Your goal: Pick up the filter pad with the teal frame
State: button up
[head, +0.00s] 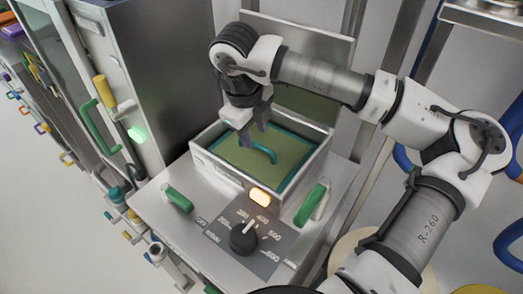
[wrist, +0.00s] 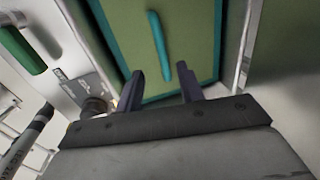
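The filter pad (head: 233,157) lies flat in an open metal bin (head: 222,173). It is green with a teal frame, and a curved teal handle (head: 262,149) rises from its middle. In the wrist view the pad (wrist: 190,45) fills the upper middle, with its teal handle (wrist: 159,46) upright in the picture. My gripper (head: 250,138) is over the bin, close to the handle. In the wrist view my gripper (wrist: 160,82) is open, with its two dark fingers apart and nothing between them. The handle lies beyond the fingertips.
The bin has a raised lid (head: 300,55) behind it. Green handles (head: 178,198) flank the front panel, which has a black knob (head: 243,238) and a lit orange button (head: 260,196). A tall metal cabinet (head: 165,70) stands close on the left. The bin walls surround the pad.

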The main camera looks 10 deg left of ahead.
aim_at(258, 145)
jog(key=shift+w+d+f+p, duration=0.1)
jog(key=shift+w+f+p, duration=0.2)
jog(key=shift+f, duration=0.55)
jog(key=shift+w+d+f+p, duration=0.15)
jog(key=shift+f+p, duration=0.25)
jog(key=shift+f, duration=0.4)
jog(key=shift+w+a+f+p, duration=0.1)
jog(key=shift+w+f+p, duration=0.2)
jog(key=shift+f, duration=0.55)
grip_shut()
